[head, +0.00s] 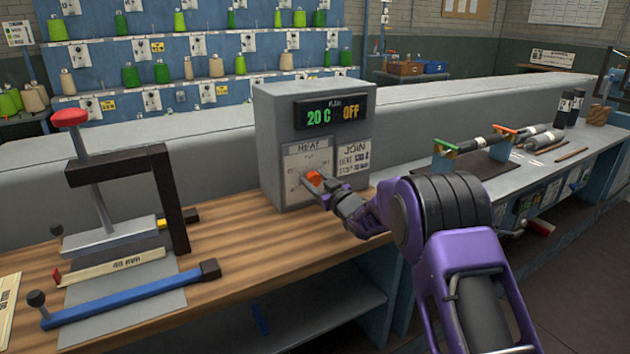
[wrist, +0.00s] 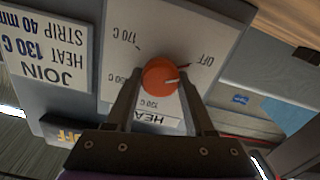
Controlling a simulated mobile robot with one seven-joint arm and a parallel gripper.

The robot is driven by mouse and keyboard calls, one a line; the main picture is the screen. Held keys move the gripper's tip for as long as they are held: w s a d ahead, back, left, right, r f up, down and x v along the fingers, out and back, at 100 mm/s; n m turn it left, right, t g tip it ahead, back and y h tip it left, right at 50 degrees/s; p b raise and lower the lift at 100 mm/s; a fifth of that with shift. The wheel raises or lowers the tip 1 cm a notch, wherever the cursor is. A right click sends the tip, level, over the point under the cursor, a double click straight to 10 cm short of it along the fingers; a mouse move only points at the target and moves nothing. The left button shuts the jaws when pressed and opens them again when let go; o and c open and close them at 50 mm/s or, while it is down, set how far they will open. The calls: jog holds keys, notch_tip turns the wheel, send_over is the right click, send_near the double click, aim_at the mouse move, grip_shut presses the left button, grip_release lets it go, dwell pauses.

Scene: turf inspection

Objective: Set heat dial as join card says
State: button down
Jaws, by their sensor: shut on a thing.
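The orange-red heat dial (head: 314,178) is on the front of a grey control box (head: 270,130); it shows larger in the wrist view (wrist: 160,76). My gripper (head: 322,187) is shut on the dial, one finger on each side. The dial's pointer is toward OFF in the wrist view. The scale plate (wrist: 112,60) also has a 170 C mark and other marks partly hidden by a finger. The join card (wrist: 48,50) reads HEAT 130 C, STRIP 40 mm. The display (head: 332,111) reads 20 C and OFF.
A clamp press with a red knob (head: 69,118) stands left on the wooden bench (head: 235,250). A blue bar (head: 130,299) and a 40 mm strip (head: 115,266) lie by it. Rollers and tools occupy the right bench. A low grey wall (head: 180,160) runs behind.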

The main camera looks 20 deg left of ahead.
jog(key=m, duration=0.6)
jog(key=shift+w+d, duration=0.1)
jog(key=shift+d, duration=0.05)
jog(key=m, duration=1.1)
jog(key=shift+w+d+f+m, duration=0.1)
jog(key=shift+f+m, duration=0.15)
jog(key=shift+m, duration=0.15)
jog(key=m, duration=0.5)
jog(key=shift+m+b, duration=0.3)
jog(key=shift+b, duration=0.1)
jog(key=shift+c, duration=1.3)
grip_release()
